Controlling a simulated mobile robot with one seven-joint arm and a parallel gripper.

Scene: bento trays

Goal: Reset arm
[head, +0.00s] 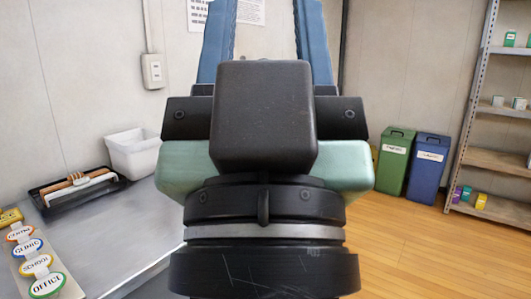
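My gripper (265,20) fills the middle of the head view, raised in front of the camera and pointing up. Its two blue fingers stand wide apart, with only wall and posted paper showing between them. It looks open and empty, though the fingertips run to the top edge of the picture. My dark wrist and the pale green part behind it hide the middle of the scene, including the right part of the grey table (135,232).
On the table at left are a black tray (58,209) holding a few items, a white bin (135,158) and a strip of oval labels (37,265). At right, a green bin (394,165) and a blue bin (428,170) stand near a shelf (497,160). Wooden floor between is clear.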

